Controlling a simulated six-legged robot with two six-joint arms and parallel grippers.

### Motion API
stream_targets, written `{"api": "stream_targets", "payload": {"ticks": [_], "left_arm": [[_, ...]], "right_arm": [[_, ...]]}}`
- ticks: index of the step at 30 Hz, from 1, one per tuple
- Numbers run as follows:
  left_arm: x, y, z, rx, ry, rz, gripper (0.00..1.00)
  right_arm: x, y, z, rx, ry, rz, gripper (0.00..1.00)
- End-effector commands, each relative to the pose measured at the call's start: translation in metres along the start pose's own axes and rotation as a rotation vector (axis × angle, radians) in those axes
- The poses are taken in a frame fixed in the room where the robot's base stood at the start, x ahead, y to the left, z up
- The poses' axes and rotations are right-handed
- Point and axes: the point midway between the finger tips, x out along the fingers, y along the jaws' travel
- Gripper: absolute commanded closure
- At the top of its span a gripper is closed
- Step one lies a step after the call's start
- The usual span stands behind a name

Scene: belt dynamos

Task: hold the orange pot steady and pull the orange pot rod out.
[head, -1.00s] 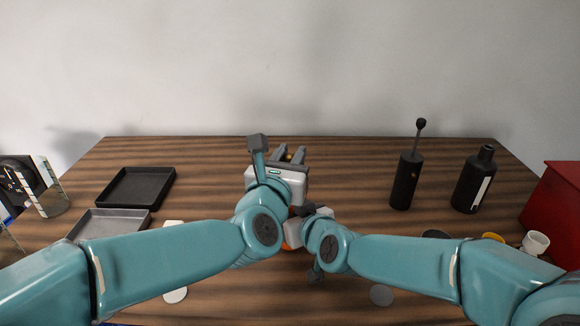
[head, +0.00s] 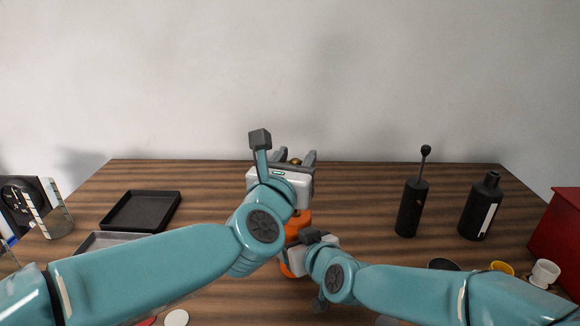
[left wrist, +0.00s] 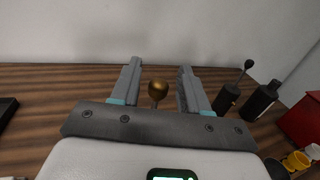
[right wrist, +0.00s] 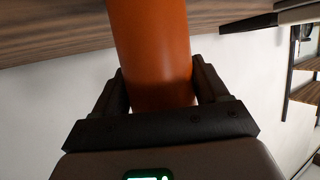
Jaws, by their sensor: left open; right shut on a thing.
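The orange pot (head: 298,226) stands on the table in the middle of the head view, partly hidden behind my arms. In the right wrist view its orange body (right wrist: 152,50) lies between the fingers of my right gripper (right wrist: 160,88), which is shut on it. The orange pot rod shows as a brass-coloured ball knob (left wrist: 158,90) in the left wrist view. My left gripper (left wrist: 158,85) is open, with one finger on each side of the knob and a gap on both sides. In the head view the knob (head: 296,161) shows just past the left gripper.
A black pot with a rod (head: 411,208) and a black bottle (head: 479,208) stand to the right. A red box (head: 560,235), a white cup (head: 544,272) and a yellow cup (head: 501,268) are at the far right. A black tray (head: 140,211) lies at the left.

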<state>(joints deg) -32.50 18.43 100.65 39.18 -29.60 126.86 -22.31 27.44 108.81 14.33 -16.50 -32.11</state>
Motion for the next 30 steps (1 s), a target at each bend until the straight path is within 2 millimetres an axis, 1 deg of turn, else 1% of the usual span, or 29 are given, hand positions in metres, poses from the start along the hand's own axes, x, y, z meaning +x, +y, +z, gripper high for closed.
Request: {"api": "stream_targets", "payload": {"ticks": [1, 5, 9, 12, 15, 18, 21, 30], "left_arm": [[-0.006, 0.000, 0.001, 0.000, -0.001, -0.001, 0.55], [-0.031, 0.000, 0.001, 0.000, -0.003, -0.002, 0.55], [-0.065, 0.000, 0.002, -0.001, -0.004, -0.002, 0.55], [-0.086, 0.000, 0.002, -0.001, -0.005, -0.001, 0.55], [-0.102, -0.001, 0.002, -0.002, -0.006, -0.001, 0.55], [-0.113, 0.000, 0.002, 0.000, -0.005, 0.000, 0.55], [-0.117, 0.000, 0.002, -0.001, -0.005, 0.000, 0.55], [-0.118, 0.000, 0.001, -0.001, -0.004, 0.000, 0.55]], "right_arm": [[0.001, -0.001, 0.005, 0.001, -0.012, -0.004, 0.93], [0.001, -0.001, 0.005, 0.001, -0.012, -0.004, 0.93], [0.001, -0.001, 0.005, 0.002, -0.012, -0.004, 0.93], [0.001, -0.001, 0.005, 0.002, -0.012, -0.004, 0.93], [0.001, -0.002, 0.005, 0.002, -0.013, -0.004, 0.93], [0.001, -0.002, 0.005, 0.002, -0.013, -0.005, 0.93], [0.001, -0.002, 0.005, 0.002, -0.013, -0.005, 0.93], [0.001, -0.002, 0.005, 0.002, -0.013, -0.005, 0.93]]}}
